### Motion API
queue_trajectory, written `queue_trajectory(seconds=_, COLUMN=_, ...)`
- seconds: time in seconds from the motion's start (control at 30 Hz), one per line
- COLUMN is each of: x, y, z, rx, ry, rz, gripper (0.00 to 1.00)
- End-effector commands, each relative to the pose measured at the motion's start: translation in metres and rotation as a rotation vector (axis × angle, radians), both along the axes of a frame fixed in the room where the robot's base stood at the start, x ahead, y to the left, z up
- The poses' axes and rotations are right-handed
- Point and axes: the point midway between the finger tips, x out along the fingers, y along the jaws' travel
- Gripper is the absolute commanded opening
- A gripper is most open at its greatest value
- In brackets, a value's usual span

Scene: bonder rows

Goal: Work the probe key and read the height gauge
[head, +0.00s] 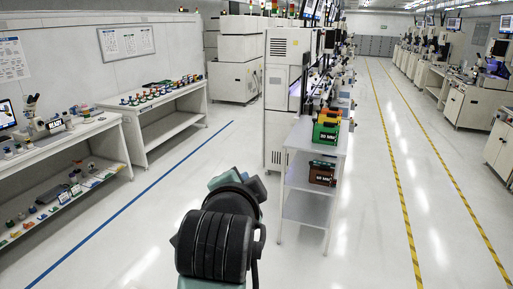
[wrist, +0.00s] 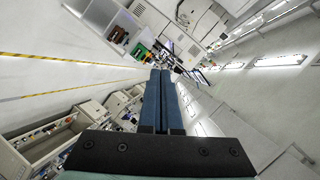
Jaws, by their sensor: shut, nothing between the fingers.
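My gripper (wrist: 160,73) shows in the wrist view, with its two dark blue fingers side by side, shut and empty. It points into open room and touches nothing that I can see. In the head view my arm's dark joint rises at the bottom middle, and the gripper itself cannot be made out. I cannot pick out a probe key or a height gauge in either view. A microscope (head: 34,119) stands on the left bench, with a small dark display (head: 54,124) beside it, too small to read.
A white bench (head: 160,116) with small coloured parts runs along the left wall. A white shelf cart (head: 305,205) holds green, orange and brown bins ahead. Machine rows stand beyond it and at right (head: 480,100). The floor aisle (head: 400,180) between yellow-black lines is clear.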

Motion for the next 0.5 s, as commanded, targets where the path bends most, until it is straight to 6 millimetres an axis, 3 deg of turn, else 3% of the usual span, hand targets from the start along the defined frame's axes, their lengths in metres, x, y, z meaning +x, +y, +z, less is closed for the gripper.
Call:
queue_trajectory(seconds=0.03, x=-0.007, y=-0.014, z=0.021, rx=-0.12, ry=-0.14, rz=0.016, gripper=0.0)
queue_trajectory(seconds=0.17, x=-0.049, y=-0.029, z=0.102, rx=-0.475, ry=-0.488, rz=0.021, gripper=0.0)
queue_trajectory(seconds=0.3, x=-0.116, y=-0.031, z=0.165, rx=-0.812, ry=-0.781, rz=-0.06, gripper=0.0)
queue_trajectory(seconds=0.4, x=-0.156, y=-0.028, z=0.19, rx=-0.971, ry=-0.911, rz=-0.13, gripper=0.0)
queue_trajectory(seconds=0.5, x=-0.181, y=-0.025, z=0.203, rx=-1.061, ry=-0.985, rz=-0.179, gripper=0.0)
